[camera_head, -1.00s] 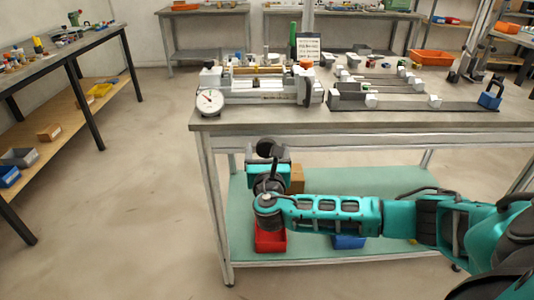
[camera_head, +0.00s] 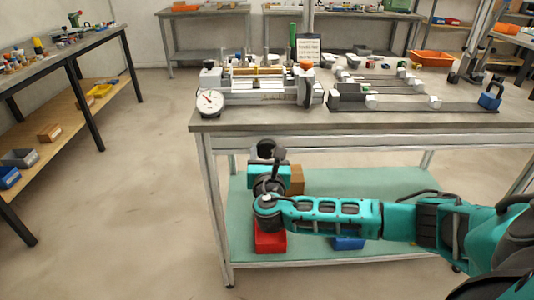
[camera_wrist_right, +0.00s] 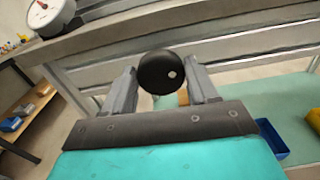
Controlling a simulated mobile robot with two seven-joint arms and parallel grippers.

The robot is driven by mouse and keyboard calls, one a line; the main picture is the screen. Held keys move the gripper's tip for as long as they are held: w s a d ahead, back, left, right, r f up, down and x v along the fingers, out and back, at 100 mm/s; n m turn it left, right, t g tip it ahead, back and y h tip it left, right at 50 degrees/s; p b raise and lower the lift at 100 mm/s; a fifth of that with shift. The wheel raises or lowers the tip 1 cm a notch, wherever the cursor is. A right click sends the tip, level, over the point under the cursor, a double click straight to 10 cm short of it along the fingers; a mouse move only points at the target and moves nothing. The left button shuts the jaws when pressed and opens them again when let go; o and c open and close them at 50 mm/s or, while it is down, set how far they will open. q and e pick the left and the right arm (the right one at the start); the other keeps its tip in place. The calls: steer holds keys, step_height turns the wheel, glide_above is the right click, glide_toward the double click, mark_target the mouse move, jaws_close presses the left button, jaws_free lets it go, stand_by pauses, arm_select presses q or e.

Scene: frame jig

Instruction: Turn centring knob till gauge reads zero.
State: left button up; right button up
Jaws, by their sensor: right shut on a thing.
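The gauge (camera_head: 210,102) is a white round dial with a red needle at the left front of the bench-top jig (camera_head: 265,85). In the head view its needle points up and left; the marks are too small to read. The gauge also shows at the upper left of the right wrist view (camera_wrist_right: 50,14). The centring knob (camera_wrist_right: 160,73) is a black ball with a light spot, below the bench's front edge. My right gripper (camera_wrist_right: 163,82) is shut on it, one grey finger on each side. In the head view my wrist partly covers that spot. My left gripper is not in view.
The bench top (camera_head: 400,125) carries more fixtures and a blue padlock-shaped item (camera_head: 490,100) at the right. On the green lower shelf (camera_head: 400,182) are a red bin (camera_head: 270,240), a blue bin (camera_head: 348,243) and a brown box (camera_head: 296,180). The floor at left is clear.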

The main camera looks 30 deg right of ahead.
steer(key=m, duration=0.4)
steer(key=shift+s+d+f, duration=0.1)
steer(key=shift+m+b, duration=0.35)
steer(key=shift+m, duration=1.25)
steer(key=o, duration=1)
steer(key=shift+s, duration=0.1)
steer(key=p+v, duration=0.1)
steer(key=v, duration=1.1)
steer(key=shift+s+a+p, duration=0.25)
steer(key=shift+s+p, duration=0.05)
steer(key=shift+p, duration=0.1)
